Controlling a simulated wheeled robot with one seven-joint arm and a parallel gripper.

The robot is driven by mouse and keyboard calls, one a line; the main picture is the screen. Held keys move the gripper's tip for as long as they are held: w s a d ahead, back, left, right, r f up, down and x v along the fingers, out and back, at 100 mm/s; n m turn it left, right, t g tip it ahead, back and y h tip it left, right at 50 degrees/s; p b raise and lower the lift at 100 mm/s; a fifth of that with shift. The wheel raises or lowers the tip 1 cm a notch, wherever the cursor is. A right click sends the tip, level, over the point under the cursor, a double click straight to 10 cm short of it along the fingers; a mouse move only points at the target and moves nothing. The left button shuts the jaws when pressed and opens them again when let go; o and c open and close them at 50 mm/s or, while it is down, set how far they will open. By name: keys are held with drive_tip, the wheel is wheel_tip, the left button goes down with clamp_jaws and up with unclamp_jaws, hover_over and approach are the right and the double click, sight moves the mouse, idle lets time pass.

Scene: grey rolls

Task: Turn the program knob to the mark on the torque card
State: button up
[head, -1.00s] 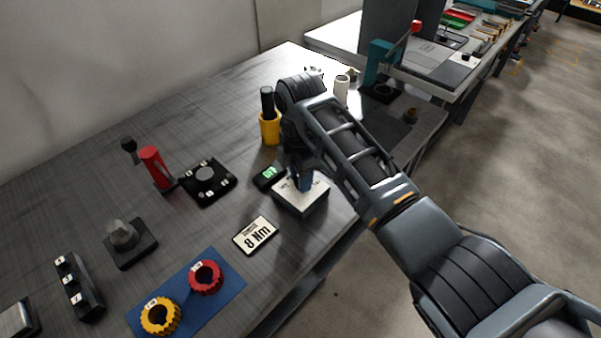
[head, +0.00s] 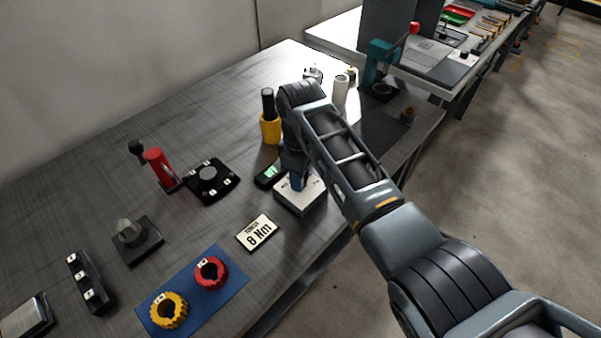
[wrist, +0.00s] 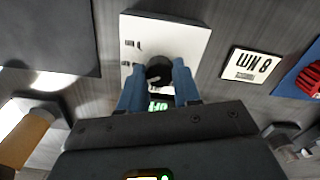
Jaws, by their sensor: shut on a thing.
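The program knob (wrist: 158,73) is a dark round knob with a light pointer line, on a white-topped box (wrist: 190,38). In the head view the box (head: 292,201) sits near the table's front edge, and my arm hides the knob there. My gripper (wrist: 157,80) points down with its blue fingers on both sides of the knob, shut on it. Small dark marks are printed on the panel left of the knob, too small to read. The torque card (head: 258,232), white with "8 Nm", lies flat beside the box; the wrist view shows it upside down (wrist: 251,65).
A blue mat (head: 225,297) holds a red ring (head: 210,272) and a yellow ring (head: 168,311). Bare tabletop lies around the card.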

drive_tip(key=m, duration=1.1)
drive_tip(key=shift+m, duration=0.4)
idle(0.3)
drive_tip(key=o, duration=1.1)
drive_tip(key=shift+c, duration=0.2)
wheel_tip(320, 180, up, 8)
drive_tip(key=shift+f+b, duration=0.1)
drive_tip(key=shift+b, duration=0.4)
